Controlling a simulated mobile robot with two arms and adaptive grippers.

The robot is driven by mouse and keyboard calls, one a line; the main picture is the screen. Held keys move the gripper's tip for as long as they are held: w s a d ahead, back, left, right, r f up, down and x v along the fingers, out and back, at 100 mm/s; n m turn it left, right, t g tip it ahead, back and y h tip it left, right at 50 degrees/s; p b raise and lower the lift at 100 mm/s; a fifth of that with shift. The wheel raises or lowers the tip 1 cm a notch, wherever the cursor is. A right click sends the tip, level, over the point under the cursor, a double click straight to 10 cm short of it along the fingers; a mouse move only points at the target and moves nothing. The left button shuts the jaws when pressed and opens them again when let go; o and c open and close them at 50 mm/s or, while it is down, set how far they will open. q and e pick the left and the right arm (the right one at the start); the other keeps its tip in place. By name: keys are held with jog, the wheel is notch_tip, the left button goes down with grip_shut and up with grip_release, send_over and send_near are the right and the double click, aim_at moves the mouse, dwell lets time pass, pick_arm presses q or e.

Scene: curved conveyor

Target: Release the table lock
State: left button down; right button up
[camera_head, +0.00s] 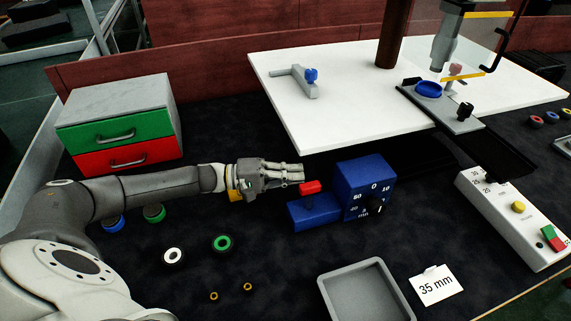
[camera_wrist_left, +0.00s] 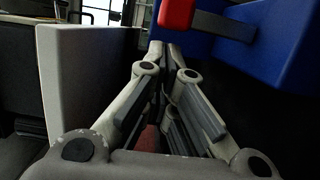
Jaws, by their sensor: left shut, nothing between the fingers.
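A low blue block (camera_head: 313,214) with a red lever (camera_head: 309,187) on top stands beside a blue dial box (camera_head: 364,180) with a numbered scale and black knob. My left gripper (camera_head: 301,172) is shut and empty, just behind and slightly left of the red lever. In the left wrist view, the shut fingers (camera_wrist_left: 167,50) point towards the blue housing (camera_wrist_left: 270,40), with the red lever (camera_wrist_left: 177,14) above their tips. I cannot tell if they touch it. Which part is the table lock is not marked. My right gripper is out of view.
A white tabletop (camera_head: 360,100) with a post and machine head lies behind. A drawer unit (camera_head: 120,122) stands left. A grey tray (camera_head: 366,292), a "35 mm" card (camera_head: 437,286) and a control panel (camera_head: 515,215) are at front right. Several small rings lie front left.

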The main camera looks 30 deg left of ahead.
aim_at(302, 189)
pick_arm(q)
jog(key=shift+s+d, duration=0.2)
jog(key=shift+d, duration=0.05)
dwell(0.3)
jog(key=shift+s+d+r+m+p, duration=0.2)
jog(key=shift+m+p, duration=0.1)
jog(key=shift+p, duration=0.35)
jog(key=shift+d, duration=0.1)
jog(key=shift+s+d+r+m+p, duration=0.3)
jog(key=shift+m+p, duration=0.3)
jog(key=shift+p, duration=0.45)
jog(key=d+m+p, duration=0.1)
jog(key=p, duration=0.1)
jog(key=s+m+y+p, duration=0.1)
jog(key=m+p, duration=0.1)
jog(key=s+d+r+m+p, duration=0.1)
jog(key=p, duration=0.1)
jog(key=shift+s+d+y, duration=0.25)
jog(key=shift+d+y, duration=0.1)
jog(key=shift+y, duration=0.05)
jog(key=shift+s+d+f+m+y+p, duration=0.3)
jog(key=shift+s+d+m+p, duration=0.2)
jog(key=shift+m+p, duration=0.45)
jog(key=shift+s+d+f+m+p, duration=0.3)
jog(key=shift+s+d+m+p, duration=0.25)
jog(key=shift+m, duration=0.3)
jog(key=shift+s+d+f+p, duration=0.25)
jog(key=shift+d+f+p, duration=0.1)
jog(key=shift+d+p, duration=0.05)
